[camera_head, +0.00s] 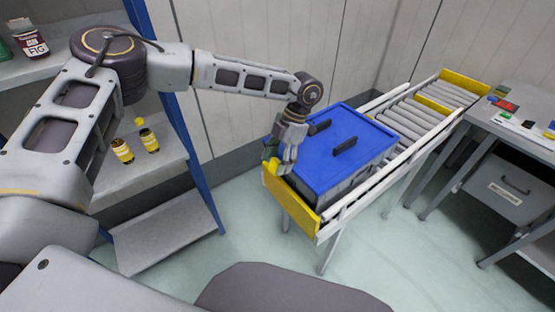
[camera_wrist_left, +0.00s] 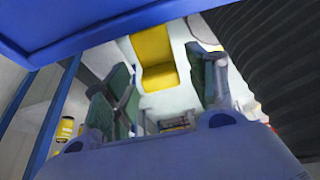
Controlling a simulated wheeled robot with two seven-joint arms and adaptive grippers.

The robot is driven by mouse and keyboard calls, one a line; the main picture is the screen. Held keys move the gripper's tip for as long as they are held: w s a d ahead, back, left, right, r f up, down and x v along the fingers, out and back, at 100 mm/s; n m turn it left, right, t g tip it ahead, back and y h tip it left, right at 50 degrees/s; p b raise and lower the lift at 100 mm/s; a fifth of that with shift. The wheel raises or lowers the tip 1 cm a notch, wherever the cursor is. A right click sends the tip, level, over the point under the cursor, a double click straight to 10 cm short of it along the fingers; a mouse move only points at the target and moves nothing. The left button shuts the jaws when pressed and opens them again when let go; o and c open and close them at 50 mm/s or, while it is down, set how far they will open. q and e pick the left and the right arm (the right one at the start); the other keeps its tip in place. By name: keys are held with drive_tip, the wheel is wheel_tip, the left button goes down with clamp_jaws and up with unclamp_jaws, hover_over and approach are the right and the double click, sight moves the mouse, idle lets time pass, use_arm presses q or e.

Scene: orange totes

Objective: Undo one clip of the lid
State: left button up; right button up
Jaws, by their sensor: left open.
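A grey tote (camera_head: 345,187) with a blue lid (camera_head: 365,125) stands at the near end of a roller conveyor. Two black raised pieces, one farther left (camera_head: 319,127) and one nearer the middle (camera_head: 344,146), sit on the lid; I cannot tell whether they are clips or handles. My left gripper (camera_head: 283,160) points down beside the lid's left edge. In the left wrist view its green-padded fingers (camera_wrist_left: 163,85) are apart with nothing held between them. The blue lid's edge (camera_wrist_left: 100,25) crosses the top of that view. No clip shows clearly there. My right gripper is not in view.
The conveyor's yellow end plate (camera_head: 290,198) is close below the left gripper; a yellow part also shows in the left wrist view (camera_wrist_left: 153,45). Shelves with yellow bottles (camera_head: 123,150) stand at the left. A grey desk (camera_head: 520,115) stands at the right. Floor around is clear.

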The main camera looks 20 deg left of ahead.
use_arm(q)
drive_tip(key=c, duration=1)
drive_tip(key=shift+c, duration=0.2)
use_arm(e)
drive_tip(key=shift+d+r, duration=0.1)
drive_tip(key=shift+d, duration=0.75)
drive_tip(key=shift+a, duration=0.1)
use_arm(q)
drive_tip(key=shift+w+d+r+g+p, duration=0.1)
drive_tip(key=shift+w+d+g+p, duration=0.05)
drive_tip(key=shift+g+p, duration=0.15)
drive_tip(key=shift+w+d+r+g+y, duration=0.1)
drive_tip(key=shift+g+y, duration=0.3)
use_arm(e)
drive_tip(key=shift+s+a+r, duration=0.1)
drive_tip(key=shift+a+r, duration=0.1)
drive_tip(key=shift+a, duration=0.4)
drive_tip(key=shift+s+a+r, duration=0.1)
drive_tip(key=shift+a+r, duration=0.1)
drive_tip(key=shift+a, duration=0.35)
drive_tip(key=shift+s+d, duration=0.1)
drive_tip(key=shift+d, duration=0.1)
